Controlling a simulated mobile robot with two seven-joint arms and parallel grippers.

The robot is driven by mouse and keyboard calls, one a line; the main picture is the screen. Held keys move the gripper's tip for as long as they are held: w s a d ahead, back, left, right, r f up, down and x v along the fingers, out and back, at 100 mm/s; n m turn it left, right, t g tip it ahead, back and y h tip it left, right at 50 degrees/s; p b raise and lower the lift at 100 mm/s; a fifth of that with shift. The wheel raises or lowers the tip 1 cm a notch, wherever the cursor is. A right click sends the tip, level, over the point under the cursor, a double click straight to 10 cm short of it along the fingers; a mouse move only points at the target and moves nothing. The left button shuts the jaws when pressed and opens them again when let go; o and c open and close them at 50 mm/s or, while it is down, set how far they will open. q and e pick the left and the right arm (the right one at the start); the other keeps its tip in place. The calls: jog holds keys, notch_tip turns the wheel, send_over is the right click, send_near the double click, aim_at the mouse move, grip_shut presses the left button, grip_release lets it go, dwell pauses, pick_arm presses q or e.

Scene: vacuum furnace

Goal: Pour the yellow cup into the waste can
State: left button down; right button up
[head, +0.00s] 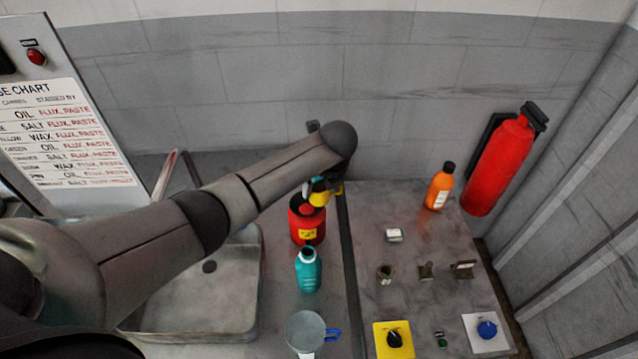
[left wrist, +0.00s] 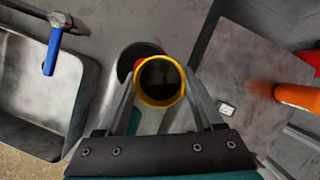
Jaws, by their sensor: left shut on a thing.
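The yellow cup (head: 319,198) is in my left gripper (head: 321,190), by the upper rim of the red waste can (head: 301,228). In the left wrist view the fingers of the left gripper (left wrist: 161,88) are shut on the yellow cup (left wrist: 160,102), one on each side. I see its round rim and dark inside; what it holds is unclear. The waste can (left wrist: 138,50) shows partly behind the cup, its dark opening to the upper left. I cannot tell the cup's exact tilt or whether it touches the can. My right gripper is not in view.
A teal bottle (head: 308,272) stands just in front of the can. A metal sink (head: 190,310) lies left, with a blue-handled tap (left wrist: 52,50). On the right worktop (head: 375,225) are an orange bottle (head: 439,188) and several small items. A red extinguisher (head: 497,165) hangs at right.

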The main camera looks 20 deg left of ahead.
pick_arm(q)
jog(key=shift+f+t+h+p, duration=0.1)
jog(key=shift+t+h+p, duration=0.2)
jog(key=shift+h+p, duration=0.4)
jog(key=shift+f+n+t+h, duration=0.15)
jog(key=shift+n+t+h, duration=0.15)
jog(key=shift+h, duration=0.6)
jog(key=shift+s+a+r+n+t+h, duration=0.15)
jog(key=shift+r+n+t+h, duration=0.2)
jog(key=shift+t+h, duration=0.5)
jog(key=shift+a+r+h+b, duration=0.1)
jog(key=shift+r+h+b, duration=0.2)
jog(key=shift+h, duration=0.55)
jog(key=shift+t, duration=0.25)
jog(key=shift+r+t+h+b, duration=0.1)
jog(key=shift+t+h+b, duration=0.2)
jog(key=shift+h+b, duration=0.35)
jog(key=shift+s+a+r+n+t+h+b, duration=0.1)
jog(key=shift+a+r+n+t+h+b, duration=0.2)
jog(key=shift+h+b, duration=0.45)
jog(key=shift+s+a+n+t+h+b, duration=0.1)
jog(key=shift+n+t+h+b, duration=0.15)
jog(key=shift+t+h+b, duration=0.4)
jog(key=shift+s+a+r+n+t+h+b, duration=0.15)
jog(key=shift+t+h+b, duration=0.4)
jog(key=shift+b, duration=0.7)
jog(key=shift+w+a+r+n+t+h+b, duration=0.1)
jog(key=shift+a+r+n+t+h+b, duration=0.15)
jog(key=shift+h+b, duration=0.7)
